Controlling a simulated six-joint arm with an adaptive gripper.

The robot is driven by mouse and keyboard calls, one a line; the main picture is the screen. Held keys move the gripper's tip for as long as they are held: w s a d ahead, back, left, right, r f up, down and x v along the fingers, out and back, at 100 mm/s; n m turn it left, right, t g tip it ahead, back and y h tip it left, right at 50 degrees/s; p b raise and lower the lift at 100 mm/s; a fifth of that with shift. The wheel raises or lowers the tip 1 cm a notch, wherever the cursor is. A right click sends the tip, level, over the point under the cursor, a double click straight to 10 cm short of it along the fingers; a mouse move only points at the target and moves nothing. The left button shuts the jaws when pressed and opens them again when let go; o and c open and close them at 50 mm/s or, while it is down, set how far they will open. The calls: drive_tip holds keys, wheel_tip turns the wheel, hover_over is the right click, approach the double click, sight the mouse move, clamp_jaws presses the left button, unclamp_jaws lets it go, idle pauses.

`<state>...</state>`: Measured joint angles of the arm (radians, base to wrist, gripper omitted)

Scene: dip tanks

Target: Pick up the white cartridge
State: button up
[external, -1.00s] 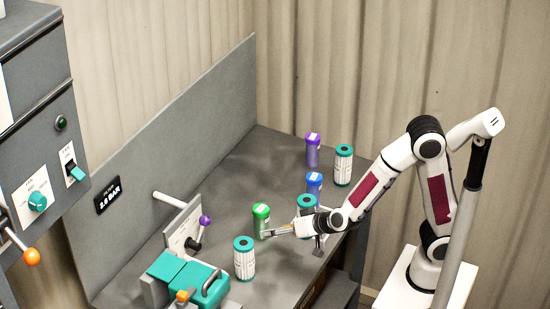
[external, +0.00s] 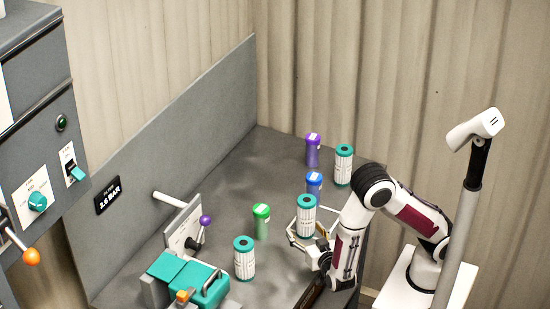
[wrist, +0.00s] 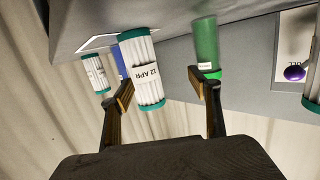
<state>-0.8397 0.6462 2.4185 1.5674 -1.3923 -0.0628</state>
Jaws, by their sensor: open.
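Several look-alike white pleated cartridges with teal end caps stand on the grey bench. The middle one (external: 306,216) is at my gripper (external: 305,240). Another (external: 343,166) stands farther back and one (external: 244,259) nearer the front left. My gripper is open and low over the bench. In the wrist view, the nearest cartridge (wrist: 142,72), labelled "12 APR", appears between my open fingers (wrist: 166,88), close to the left finger. I cannot tell whether it touches. Another cartridge (wrist: 95,74) shows at left, and part of one (wrist: 313,80) at the right edge.
A green bottle (external: 261,221) stands left of the middle cartridge and appears by my right finger in the wrist view (wrist: 204,45). A blue bottle (external: 314,184) stands just behind it, a purple one (external: 313,150) farther back. A teal fixture (external: 190,278) occupies the front left.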

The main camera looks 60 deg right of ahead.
sight(309, 215)
drive_tip(key=shift+s+d+r+m+h, duration=0.3)
drive_tip(key=shift+s+r+h, duration=0.3)
drive_tip(key=shift+s+h, duration=0.2)
drive_tip(key=shift+s+d+r+m+h, duration=0.3)
drive_tip(key=shift+s+r+h, duration=0.35)
drive_tip(key=shift+s, duration=0.25)
drive_tip(key=shift+w+d, duration=0.1)
drive_tip(key=shift+w, duration=0.05)
drive_tip(key=shift+x, duration=1.15)
drive_tip(key=shift+w+d, duration=0.1)
drive_tip(key=shift+w, duration=0.05)
drive_tip(key=shift+w+a+x, duration=0.1)
drive_tip(key=shift+w+x, duration=0.05)
drive_tip(key=shift+x, duration=1.05)
drive_tip(key=shift+w+a+x, duration=0.1)
drive_tip(key=shift+a+x, duration=0.05)
drive_tip(key=shift+x, duration=1.05)
drive_tip(key=c, duration=1.3)
